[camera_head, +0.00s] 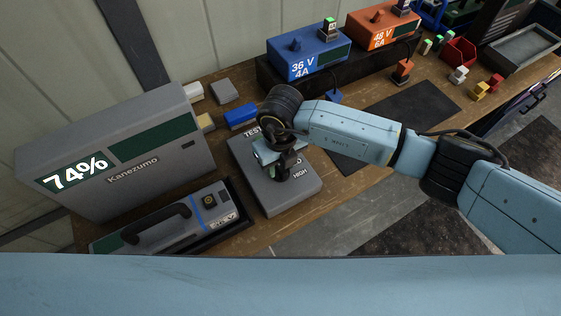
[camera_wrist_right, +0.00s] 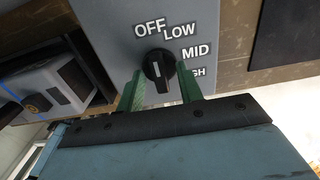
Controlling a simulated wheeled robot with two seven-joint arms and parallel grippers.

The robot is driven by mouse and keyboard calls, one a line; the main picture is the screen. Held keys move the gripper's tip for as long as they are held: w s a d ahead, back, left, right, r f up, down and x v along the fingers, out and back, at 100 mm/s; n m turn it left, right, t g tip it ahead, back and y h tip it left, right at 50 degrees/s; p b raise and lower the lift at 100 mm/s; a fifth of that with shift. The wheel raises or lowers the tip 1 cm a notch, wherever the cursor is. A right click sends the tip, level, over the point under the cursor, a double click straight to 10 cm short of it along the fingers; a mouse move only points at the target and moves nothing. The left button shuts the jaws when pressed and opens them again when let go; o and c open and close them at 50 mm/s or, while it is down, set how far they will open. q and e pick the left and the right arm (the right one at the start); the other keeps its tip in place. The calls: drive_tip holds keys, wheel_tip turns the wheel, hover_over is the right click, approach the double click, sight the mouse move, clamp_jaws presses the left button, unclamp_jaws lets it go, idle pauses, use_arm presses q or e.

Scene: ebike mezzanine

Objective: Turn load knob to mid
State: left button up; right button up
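The load tester is a grey box (camera_head: 285,203) on the bench, with TEST and HIGH lettering partly visible in the head view. Its panel (camera_wrist_right: 105,28) fills the top of the right wrist view, labelled OFF, LOW, MID and a partly covered HIGH. The black load knob (camera_wrist_right: 158,66) has a white mark on it; its long axis is near upright in the picture, and I cannot tell exactly which label it points to. My right gripper (camera_wrist_right: 161,88) is open, its green fingers on either side of the knob with gaps. In the head view the right gripper (camera_head: 280,168) hides the knob. My left gripper is not in view.
A large Kanezumo unit (camera_head: 150,165) showing 74% stands left. A battery pack (camera_head: 165,225) with a handle lies before it. Blue 36 V (camera_head: 305,55) and orange 48 V (camera_head: 380,32) chargers stand behind. A dark mat (camera_head: 410,105) lies bare at right.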

clamp_jaws()
drive_tip(key=shift+m, duration=0.4)
drive_tip(key=m, duration=0.3)
drive_tip(key=shift+r+m, duration=0.1)
drive_tip(key=shift+m, duration=0.3)
drive_tip(key=m+p, duration=0.1)
drive_tip(key=m, duration=0.2)
drive_tip(key=shift+m, duration=0.3)
drive_tip(key=m+p, duration=0.1)
drive_tip(key=m, duration=0.2)
drive_tip(key=shift+m, duration=0.3)
drive_tip(key=shift+m+p, duration=0.5)
drive_tip(key=shift+m, duration=1.4)
